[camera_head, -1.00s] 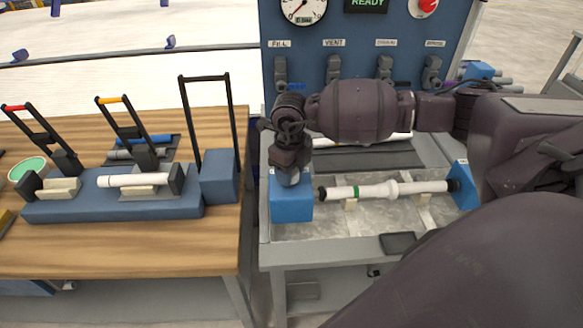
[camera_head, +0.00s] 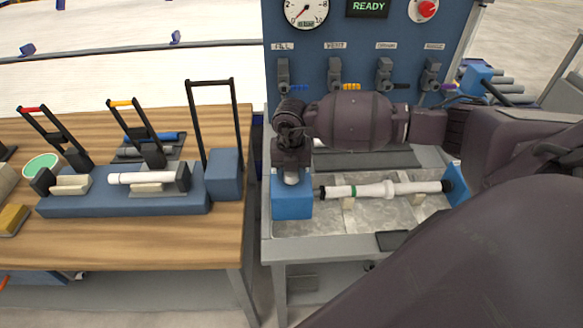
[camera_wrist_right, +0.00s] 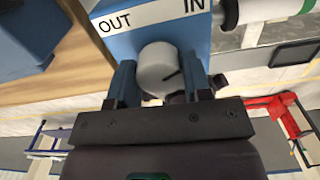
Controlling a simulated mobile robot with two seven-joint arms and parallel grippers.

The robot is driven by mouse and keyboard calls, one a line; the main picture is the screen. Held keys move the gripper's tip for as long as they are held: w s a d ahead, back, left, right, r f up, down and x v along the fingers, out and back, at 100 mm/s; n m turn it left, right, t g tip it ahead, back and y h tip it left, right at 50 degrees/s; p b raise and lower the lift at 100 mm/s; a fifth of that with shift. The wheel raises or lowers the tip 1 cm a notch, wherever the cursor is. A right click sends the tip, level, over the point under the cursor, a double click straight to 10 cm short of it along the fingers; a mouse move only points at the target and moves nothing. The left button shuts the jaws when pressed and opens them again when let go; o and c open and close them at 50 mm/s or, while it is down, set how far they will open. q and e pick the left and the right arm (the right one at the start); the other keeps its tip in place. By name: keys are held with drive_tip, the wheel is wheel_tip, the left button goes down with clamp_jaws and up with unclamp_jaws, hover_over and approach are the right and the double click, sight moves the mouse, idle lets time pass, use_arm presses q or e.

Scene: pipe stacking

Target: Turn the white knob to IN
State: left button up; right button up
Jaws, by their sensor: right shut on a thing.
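The white knob (camera_wrist_right: 158,69) sits on the blue block below a label reading OUT on the left and IN on the right in the right wrist view. A dark line on the knob's face points up and to the right, toward the IN side. My right gripper (camera_wrist_right: 160,78) is shut on the knob, one finger on each side. In the head view the knob (camera_head: 291,177) shows just below my right wrist, on top of the blue block (camera_head: 292,202). My left gripper is not in view.
A white pipe (camera_head: 385,190) lies between the blue blocks in the metal tray. The blue panel (camera_head: 350,60) with gauge and several valves stands behind. A wooden bench (camera_head: 130,235) with clamps is at the left.

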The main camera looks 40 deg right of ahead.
drive_tip(key=shift+w+r+m+p, duration=0.15)
drive_tip(key=shift+m+p, duration=0.2)
drive_tip(key=shift+m, duration=0.75)
drive_tip(key=o, duration=0.9)
wheel_tip(320, 180, up, 9)
drive_tip(key=shift+r, duration=0.85)
